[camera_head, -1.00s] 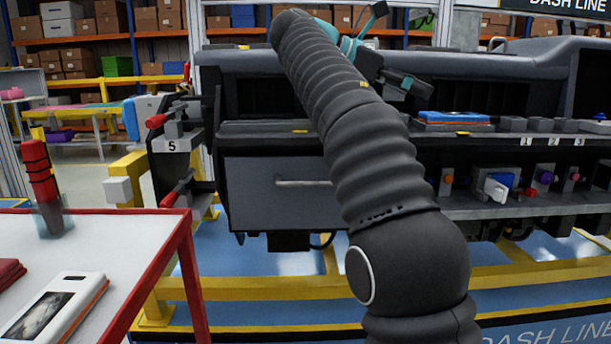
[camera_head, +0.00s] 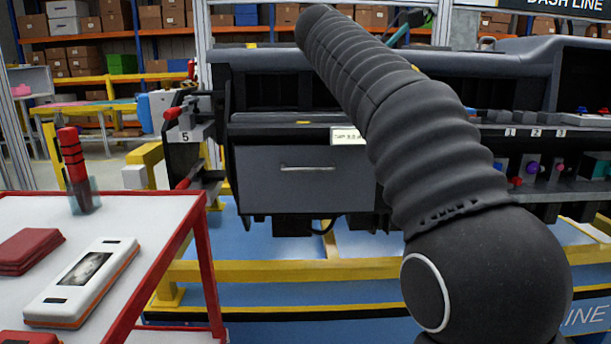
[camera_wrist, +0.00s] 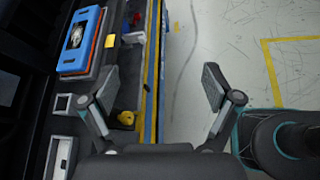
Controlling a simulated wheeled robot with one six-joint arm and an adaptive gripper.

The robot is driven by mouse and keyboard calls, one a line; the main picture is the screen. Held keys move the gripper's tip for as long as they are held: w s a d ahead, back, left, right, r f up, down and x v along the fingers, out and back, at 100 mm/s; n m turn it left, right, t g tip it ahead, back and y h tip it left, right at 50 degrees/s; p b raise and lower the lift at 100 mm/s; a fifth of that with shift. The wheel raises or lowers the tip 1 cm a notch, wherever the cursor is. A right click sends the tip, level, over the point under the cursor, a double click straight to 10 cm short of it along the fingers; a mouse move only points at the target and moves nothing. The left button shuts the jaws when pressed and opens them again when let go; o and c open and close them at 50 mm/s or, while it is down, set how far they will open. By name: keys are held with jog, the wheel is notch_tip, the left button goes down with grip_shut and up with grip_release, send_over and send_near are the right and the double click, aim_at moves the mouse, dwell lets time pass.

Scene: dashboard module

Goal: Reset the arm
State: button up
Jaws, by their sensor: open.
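My gripper (camera_wrist: 158,105) shows in the wrist view with its two fingers spread wide apart and nothing between them. Below it are the edge of the dashboard module and bare floor. In the head view my arm, in a black ribbed sleeve, rises in front of the dashboard module (camera_head: 300,180) and hides part of it. The gripper's fingers are hidden in the head view. A blue-topped device (camera_wrist: 83,40) lies on the module's shelf at the upper left of the wrist view, apart from the fingers.
A red-edged white table (camera_head: 150,215) stands at the left, bearing a white device (camera_head: 85,283), red cloth-like items (camera_head: 28,250) and a red cylinder in a clear holder (camera_head: 75,170). A yellow rail (camera_head: 300,270) runs below the module. Open floor (camera_wrist: 200,60) lies right of the module in the wrist view.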

jog(key=s+a+f+m+t+y, duration=0.1)
jog(key=s+f+m+y, duration=0.3)
jog(key=f, duration=0.8)
jog(key=s+a+f+m+t+y, duration=0.1)
jog(key=s+a+f+m+y, duration=0.1)
jog(key=s+f+m+y, duration=0.2)
jog(key=s+a+f+m+t+y, duration=0.1)
jog(key=s+f+m+y, duration=0.3)
jog(key=s+f+m, duration=0.5)
jog(key=s+a+f, duration=0.1)
jog(key=s+f, duration=0.8)
jog(key=f, duration=0.2)
jog(key=shift+s+a+m, duration=0.15)
jog(key=shift+a+m, duration=0.15)
jog(key=shift+f, duration=0.1)
